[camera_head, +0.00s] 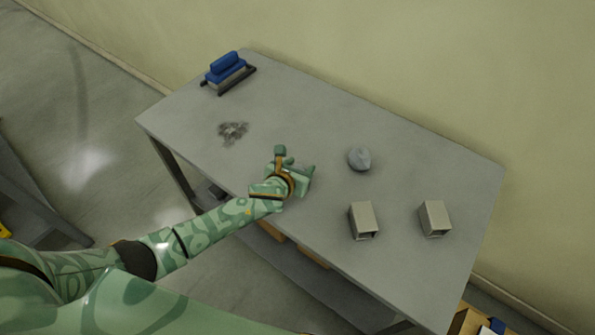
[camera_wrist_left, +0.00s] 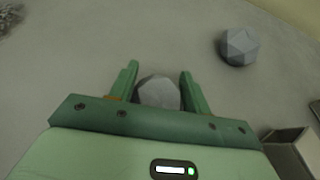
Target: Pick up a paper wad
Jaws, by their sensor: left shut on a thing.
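A grey faceted paper wad (camera_wrist_left: 158,92) sits between the two green fingers of my left gripper (camera_wrist_left: 160,75) in the left wrist view. The fingers are shut on it, one on each side. In the head view my left gripper (camera_head: 295,161) is over the front part of the grey table (camera_head: 320,115), and its hand hides the held wad. A second grey paper wad (camera_head: 359,158) lies on the table to the right of the gripper. It also shows in the left wrist view (camera_wrist_left: 239,46), apart from the fingers. My right gripper is not in view.
Two pale open-ended boxes (camera_head: 363,220) (camera_head: 434,218) stand at the right of the table. A blue-topped item on a dark frame (camera_head: 229,72) is at the far left corner. A grey scraggly heap (camera_head: 233,131) lies left of my gripper. The table's back middle is clear.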

